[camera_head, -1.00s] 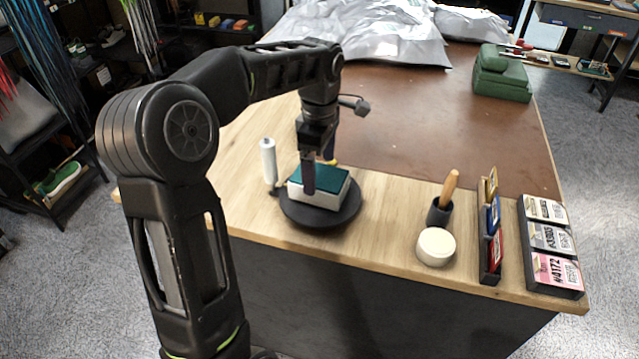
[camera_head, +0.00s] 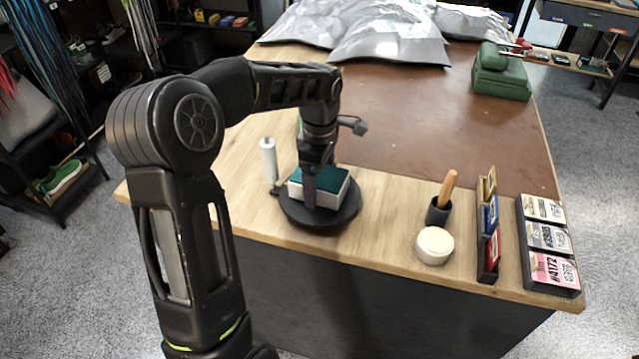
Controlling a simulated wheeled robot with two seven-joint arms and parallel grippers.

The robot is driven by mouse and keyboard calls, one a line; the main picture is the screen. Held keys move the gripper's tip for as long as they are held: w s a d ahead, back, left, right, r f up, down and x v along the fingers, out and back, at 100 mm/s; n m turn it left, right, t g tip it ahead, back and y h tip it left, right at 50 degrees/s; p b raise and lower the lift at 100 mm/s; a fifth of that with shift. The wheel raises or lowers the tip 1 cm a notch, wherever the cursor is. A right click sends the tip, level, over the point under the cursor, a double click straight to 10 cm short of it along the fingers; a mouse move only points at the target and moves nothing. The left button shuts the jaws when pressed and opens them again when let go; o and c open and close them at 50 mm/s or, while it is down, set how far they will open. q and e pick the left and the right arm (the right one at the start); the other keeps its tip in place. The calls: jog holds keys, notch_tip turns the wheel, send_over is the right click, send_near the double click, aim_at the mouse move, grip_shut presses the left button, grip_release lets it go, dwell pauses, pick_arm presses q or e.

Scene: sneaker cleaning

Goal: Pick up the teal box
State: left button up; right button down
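The teal box (camera_head: 334,180), with a teal top and white sides, rests on a round black turntable (camera_head: 334,217) near the front edge of the table. My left gripper (camera_head: 310,192) points down at the box from above. One dark finger is in front of the near side of the box, and the other finger is hidden behind the box and the wrist. I cannot tell whether the fingers touch the box. My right gripper is not in view.
A white roller-like cylinder (camera_head: 268,160) stands left of the turntable. To the right are a brush in a dark cup (camera_head: 438,212), a round cream tin (camera_head: 434,246), a card rack (camera_head: 489,240) and a tag tray (camera_head: 547,240). The brown mat (camera_head: 420,120) is clear in the middle.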

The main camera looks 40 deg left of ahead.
aim_at(320, 175)
pick_arm(q)
jog(key=c, duration=1.7)
jog(key=shift+c, duration=0.2)
jog(key=shift+r, duration=0.15)
notch_tip(320, 175, up, 10)
jog(key=shift+f+b, duration=0.1)
jog(key=shift+b, duration=0.2)
